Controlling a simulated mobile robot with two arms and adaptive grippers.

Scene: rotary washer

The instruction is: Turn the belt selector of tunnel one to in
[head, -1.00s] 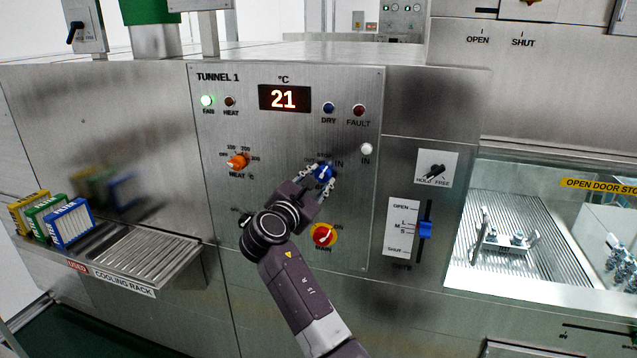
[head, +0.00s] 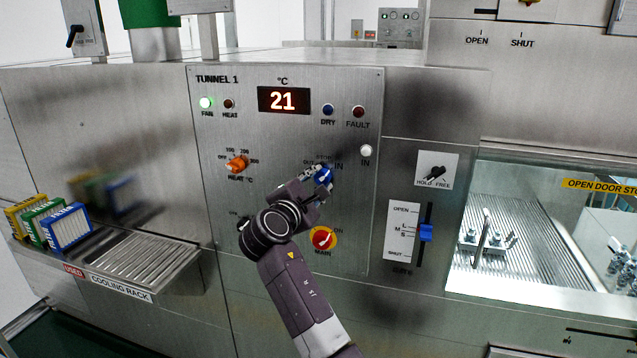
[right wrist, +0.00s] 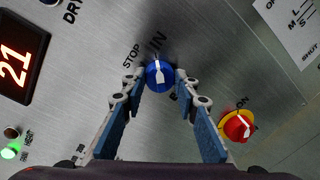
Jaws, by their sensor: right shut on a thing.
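The belt selector is a blue knob (head: 324,175) on the TUNNEL 1 panel (head: 290,215), with OUT, STOP and IN marked around it. My right gripper (head: 321,181) is at the knob, its fingers on either side of it. In the right wrist view my right gripper (right wrist: 160,80) is shut on the blue knob (right wrist: 160,84). There the knob's white pointer is directed at about the IN mark (right wrist: 158,41). The IN lamp (head: 366,151) on the panel looks white. My left gripper is not in view.
The red and yellow MAIN switch (head: 322,239) is just below my gripper. The orange HEAT knob (head: 237,164) is to the left. A blue gate slider (head: 426,232) is to the right.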

